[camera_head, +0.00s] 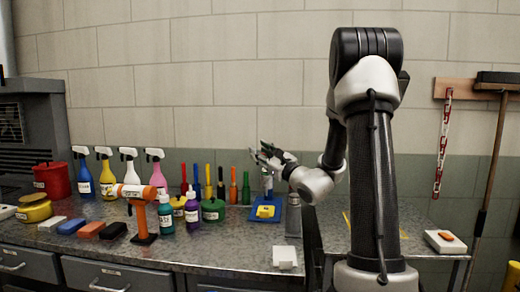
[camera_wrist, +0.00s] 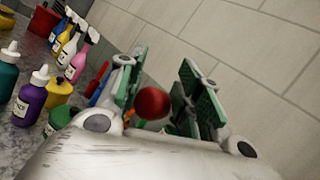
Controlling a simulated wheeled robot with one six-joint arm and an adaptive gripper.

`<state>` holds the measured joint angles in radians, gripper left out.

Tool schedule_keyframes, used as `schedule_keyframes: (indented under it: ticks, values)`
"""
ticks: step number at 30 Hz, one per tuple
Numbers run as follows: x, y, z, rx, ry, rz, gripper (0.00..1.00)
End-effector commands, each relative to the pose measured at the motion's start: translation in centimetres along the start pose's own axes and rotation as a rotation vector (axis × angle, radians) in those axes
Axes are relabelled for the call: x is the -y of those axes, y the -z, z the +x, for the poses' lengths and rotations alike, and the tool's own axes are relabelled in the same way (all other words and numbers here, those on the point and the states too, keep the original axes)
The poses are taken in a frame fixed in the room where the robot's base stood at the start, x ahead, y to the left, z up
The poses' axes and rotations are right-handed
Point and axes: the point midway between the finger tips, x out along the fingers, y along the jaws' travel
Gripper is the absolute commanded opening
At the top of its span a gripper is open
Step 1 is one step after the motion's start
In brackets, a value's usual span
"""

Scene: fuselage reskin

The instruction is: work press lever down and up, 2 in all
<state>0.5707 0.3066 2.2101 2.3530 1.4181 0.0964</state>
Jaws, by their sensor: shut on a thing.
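A round red knob (camera_wrist: 152,103) sits between the fingers of my gripper (camera_wrist: 160,95) in the wrist view, and my gripper is shut on it. I take the knob for the end of the press lever; the rest of the lever is hidden. In the head view my gripper (camera_head: 264,155) is above the back of the bench, with the knob too small to make out. A small upright light-coloured thing (camera_head: 267,184) stands just below it, behind a yellow block (camera_head: 265,212). I cannot tell whether it is the press body.
An orange-and-white tool (camera_head: 137,193) stands on the metal bench. Spray bottles (camera_head: 105,172), dropper bottles (camera_head: 166,214) and upright coloured tools (camera_head: 233,186) stand left of my gripper. A white block (camera_head: 285,258) lies near the front edge.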

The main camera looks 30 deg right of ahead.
Motion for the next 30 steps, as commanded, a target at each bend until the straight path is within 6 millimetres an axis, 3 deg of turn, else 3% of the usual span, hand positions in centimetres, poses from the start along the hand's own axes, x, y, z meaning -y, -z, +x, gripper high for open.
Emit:
schedule_keyframes:
  ticks: [1, 8, 9, 12, 30]
  values:
    - [0.73, 0.22, 0.03, -0.005, 0.017, -0.004, 0.00]
    - [0.80, 0.18, 0.07, -0.005, 0.018, -0.006, 0.00]
    - [0.81, 0.18, 0.07, -0.005, 0.018, -0.006, 0.36]
    - [0.76, 0.15, 0.09, -0.005, 0.017, -0.005, 0.50]
    - [0.33, -0.03, 0.04, 0.000, 0.008, -0.002, 0.50]
